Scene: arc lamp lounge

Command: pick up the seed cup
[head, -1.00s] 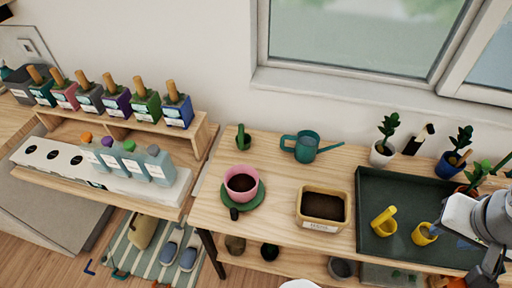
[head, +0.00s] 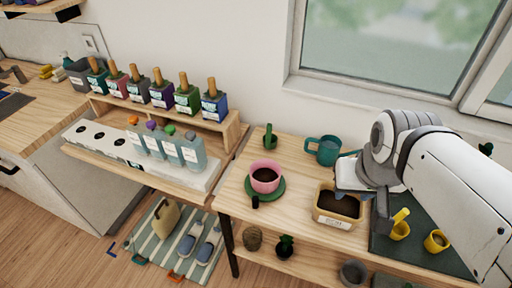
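Two small yellow things stand in the dark green tray (head: 388,254) at the right of the table. One is a plain yellow cup (head: 437,241); the other is a yellow cup with a raised yellow piece (head: 400,230). I cannot tell for sure which is the seed cup. My gripper (head: 384,212) hangs down beside the right edge of the tan soil box (head: 337,221), left of both yellow things and apart from them. Its fingers are small and dark, and their opening cannot be made out. Nothing is seen held.
A pink soil-filled pot (head: 265,178) sits on a green saucer (head: 278,190), with a teal watering can (head: 324,150) behind. At left, a wooden rack (head: 225,135) holds bottles.

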